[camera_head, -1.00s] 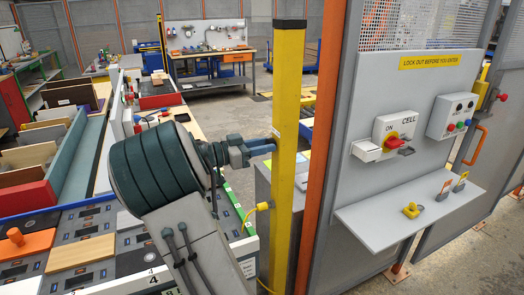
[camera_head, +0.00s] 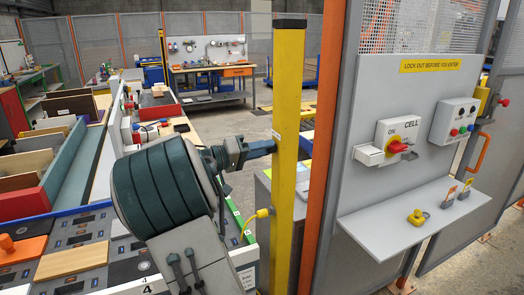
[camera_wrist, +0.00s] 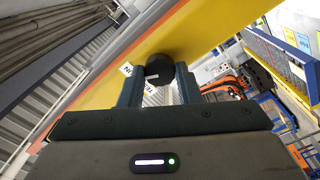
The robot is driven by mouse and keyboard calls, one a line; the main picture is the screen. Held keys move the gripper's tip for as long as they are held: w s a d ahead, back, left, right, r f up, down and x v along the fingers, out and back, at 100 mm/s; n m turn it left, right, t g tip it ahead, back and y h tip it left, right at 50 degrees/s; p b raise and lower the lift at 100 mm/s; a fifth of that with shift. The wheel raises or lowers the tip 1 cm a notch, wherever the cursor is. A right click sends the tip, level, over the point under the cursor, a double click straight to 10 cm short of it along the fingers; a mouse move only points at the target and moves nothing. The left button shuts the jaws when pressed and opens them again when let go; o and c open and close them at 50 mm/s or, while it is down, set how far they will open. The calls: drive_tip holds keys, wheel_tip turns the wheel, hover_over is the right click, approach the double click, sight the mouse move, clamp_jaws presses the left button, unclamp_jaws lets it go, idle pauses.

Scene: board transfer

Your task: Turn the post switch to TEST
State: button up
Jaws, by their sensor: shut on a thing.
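The post switch is a black round knob (camera_wrist: 159,66) on the face of the yellow post (camera_head: 287,110). In the wrist view my gripper (camera_wrist: 157,79) has one finger on each side of the knob and is shut on it. A short pale mark shows on the knob. One white label (camera_wrist: 127,69) with dark letters sits left of the knob. Another label (camera_wrist: 150,92) lies between the fingers and is partly hidden, so its full word cannot be read. In the head view my gripper (camera_head: 262,149) reaches the post's left side, and the knob is hidden there.
An orange fence post (camera_head: 322,150) stands right of the yellow post. A grey panel holds a CELL switch box (camera_head: 398,135) with a red handle, a button box (camera_head: 455,121) and a shelf (camera_head: 385,228). A bin bench (camera_head: 100,160) lies left.

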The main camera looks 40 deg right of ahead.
drive_tip(key=n+p, duration=0.1)
drive_tip(key=n, duration=0.4)
drive_tip(key=shift+f+n, duration=0.1)
drive_tip(key=shift+n, duration=0.2)
idle(0.4)
drive_tip(key=o, duration=1)
drive_tip(key=b+v, duration=0.2)
drive_tip(key=v, duration=1.2)
drive_tip(key=shift+s, duration=0.1)
